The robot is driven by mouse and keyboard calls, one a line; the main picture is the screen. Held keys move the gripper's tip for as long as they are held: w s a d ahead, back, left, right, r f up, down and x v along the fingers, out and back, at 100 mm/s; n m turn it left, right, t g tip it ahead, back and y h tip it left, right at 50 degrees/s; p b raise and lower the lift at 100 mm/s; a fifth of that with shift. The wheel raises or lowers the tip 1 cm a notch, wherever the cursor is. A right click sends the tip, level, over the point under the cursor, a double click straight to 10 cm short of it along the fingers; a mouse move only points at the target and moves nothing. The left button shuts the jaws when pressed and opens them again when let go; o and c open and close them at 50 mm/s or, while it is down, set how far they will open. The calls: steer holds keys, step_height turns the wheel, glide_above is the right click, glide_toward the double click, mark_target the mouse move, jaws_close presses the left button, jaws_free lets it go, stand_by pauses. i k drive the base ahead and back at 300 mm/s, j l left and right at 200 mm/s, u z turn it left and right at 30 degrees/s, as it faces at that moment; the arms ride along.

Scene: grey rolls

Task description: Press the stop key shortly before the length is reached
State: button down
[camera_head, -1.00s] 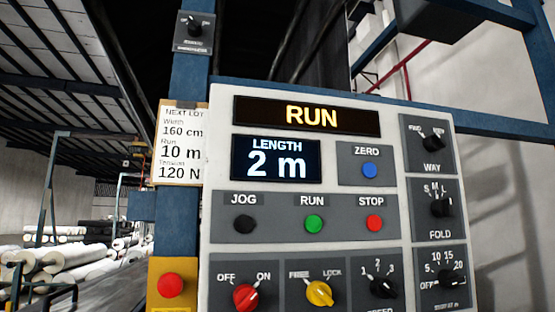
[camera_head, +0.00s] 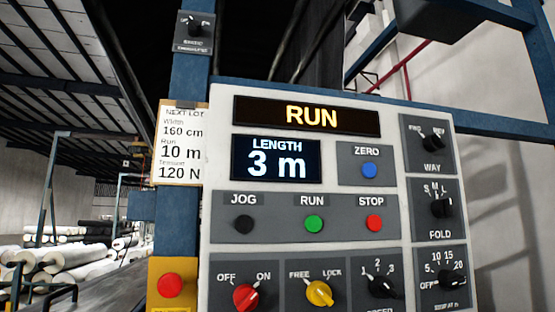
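The red STOP key (camera_head: 374,223) is at the right end of a row on the control panel (camera_head: 222,115). The green RUN key (camera_head: 314,223) and the black JOG key (camera_head: 244,224) sit to its left. The length display (camera_head: 276,160) reads 3 m. The status display (camera_head: 307,116) above it reads RUN. A lot card (camera_head: 180,146) left of the panel gives width 160 cm, run 10 m, tension 120 N. My gripper is not in view.
A blue ZERO key (camera_head: 369,170) is above STOP. A red knob (camera_head: 246,297), a yellow knob (camera_head: 319,293) and black selectors line the lower and right panel. A red button (camera_head: 170,285) on a yellow box is at lower left. Pale rolls (camera_head: 70,258) lie beyond.

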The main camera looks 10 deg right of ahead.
mark_target(373, 223)
steer(key=z, duration=1.6)
steer(key=l, duration=0.3)
steer(key=i+l, duration=0.1)
steer(key=l, duration=0.15)
